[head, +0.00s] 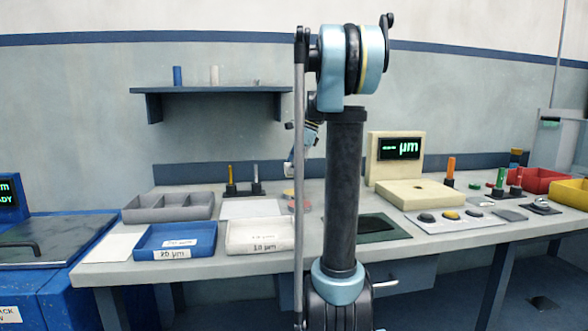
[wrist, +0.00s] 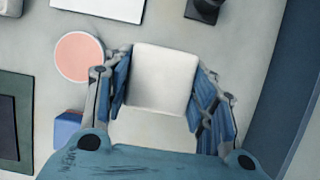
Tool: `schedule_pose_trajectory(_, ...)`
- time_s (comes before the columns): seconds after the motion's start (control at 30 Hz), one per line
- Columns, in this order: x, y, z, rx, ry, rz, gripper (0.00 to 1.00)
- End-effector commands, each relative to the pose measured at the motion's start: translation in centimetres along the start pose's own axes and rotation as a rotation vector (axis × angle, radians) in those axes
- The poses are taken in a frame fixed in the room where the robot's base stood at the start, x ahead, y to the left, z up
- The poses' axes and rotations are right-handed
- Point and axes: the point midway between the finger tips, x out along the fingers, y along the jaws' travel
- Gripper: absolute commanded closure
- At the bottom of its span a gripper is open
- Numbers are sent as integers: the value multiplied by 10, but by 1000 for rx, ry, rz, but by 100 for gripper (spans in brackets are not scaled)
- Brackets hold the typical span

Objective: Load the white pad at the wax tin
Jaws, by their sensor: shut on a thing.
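The white pad (wrist: 162,78) is a pale square block between the two blue fingers of my gripper (wrist: 163,92) in the wrist view, which are shut on it. A round thing with a pink top and a pale rim (wrist: 79,56), which looks like the wax tin, lies on the bench left of the pad in that view, apart from it. In the head view, my gripper (head: 289,168) points down above the bench, behind my arm. The pad there is small and mostly hidden, and the pink round thing (head: 304,206) is partly covered by my arm.
A blue block (wrist: 68,129) lies near the left finger. A grey divided tray (head: 168,207), a blue bin (head: 176,241) and a white bin (head: 259,237) stand on the left. Dark upright posts (head: 242,189) stand behind. A cream gauge (head: 413,193) is on the right.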

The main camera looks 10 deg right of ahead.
Motion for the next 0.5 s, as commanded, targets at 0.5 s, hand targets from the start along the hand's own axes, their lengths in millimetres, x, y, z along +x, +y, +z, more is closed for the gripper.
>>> schedule_pose_trajectory(0.5,34,0,-17,4,0,-1,68)
